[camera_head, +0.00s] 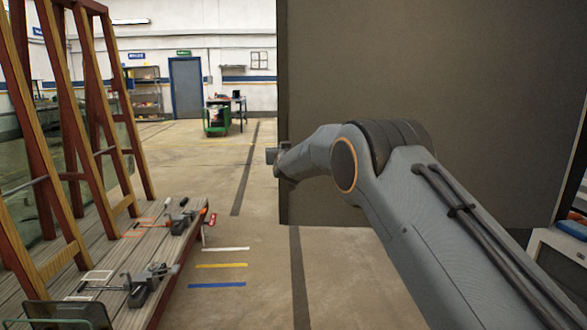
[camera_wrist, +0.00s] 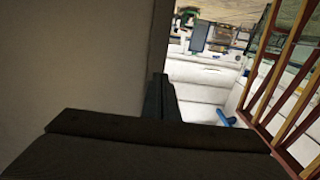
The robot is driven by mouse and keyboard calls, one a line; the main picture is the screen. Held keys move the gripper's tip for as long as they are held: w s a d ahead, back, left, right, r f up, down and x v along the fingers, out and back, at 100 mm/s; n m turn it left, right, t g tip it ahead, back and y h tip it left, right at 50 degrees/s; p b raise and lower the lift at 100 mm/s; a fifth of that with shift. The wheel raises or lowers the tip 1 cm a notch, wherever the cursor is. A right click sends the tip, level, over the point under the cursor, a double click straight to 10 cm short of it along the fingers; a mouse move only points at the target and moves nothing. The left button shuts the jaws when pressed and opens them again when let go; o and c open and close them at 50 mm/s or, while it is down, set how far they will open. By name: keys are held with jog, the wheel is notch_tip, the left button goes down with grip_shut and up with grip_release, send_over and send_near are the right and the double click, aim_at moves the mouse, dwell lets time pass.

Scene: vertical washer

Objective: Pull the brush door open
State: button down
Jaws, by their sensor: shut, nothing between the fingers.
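A large flat dark brown panel (camera_head: 440,70), seemingly the brush door, stands upright and fills the right half of the head view. Its left edge is vertical and its lower edge hangs above the floor. No handle shows on it. In the wrist view, a plain grey-brown surface (camera_wrist: 75,60), likely the same panel, fills the left side. My gripper (camera_wrist: 160,95) is shut and empty beside that surface's edge; I cannot tell whether it touches. In the head view my arm crosses in front of the panel, its wrist end near the left edge; the fingertips are not clear there.
A wooden platform (camera_head: 130,250) with red and yellow A-frames (camera_head: 90,100) and clamps (camera_head: 150,280) stands at the left. A white-and-grey unit (camera_head: 560,255) is at the lower right. Open floor (camera_head: 245,215) lies between platform and panel. A green cart (camera_head: 216,118) stands far back.

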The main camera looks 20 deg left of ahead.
jog(key=s+a+v, duration=0.1)
jog(key=a+v, duration=0.1)
jog(key=v, duration=1.1)
jog(key=s+d+f+m+g+h+p, duration=0.1)
jog(key=s+d+f+g+p, duration=0.2)
jog(key=d, duration=0.7)
jog(key=s+d+f+g+h, duration=0.25)
jog(key=s+d, duration=0.35)
jog(key=d, duration=0.4)
jog(key=s+d+f+m+g+h+p, duration=0.1)
jog(key=s+d+f+g+p, duration=0.2)
jog(key=d, duration=0.7)
jog(key=s+d+f+m+g, duration=0.1)
jog(key=s+d, duration=0.5)
jog(key=s, duration=0.6)
jog(key=s+d+f+m+g+h+p, duration=0.1)
jog(key=s+d+g, duration=0.3)
jog(key=s+d, duration=0.3)
jog(key=s+d+f+g+h+p, duration=0.1)
jog(key=s+d, duration=0.6)
jog(key=s, duration=0.9)
jog(key=shift+s+d+f+m+g, duration=0.35)
jog(key=shift+f+g, duration=0.25)
jog(key=shift+g, duration=0.45)
jog(key=shift+w+a+h, duration=0.1)
jog(key=shift+a+h, duration=0.1)
jog(key=shift+h, duration=0.05)
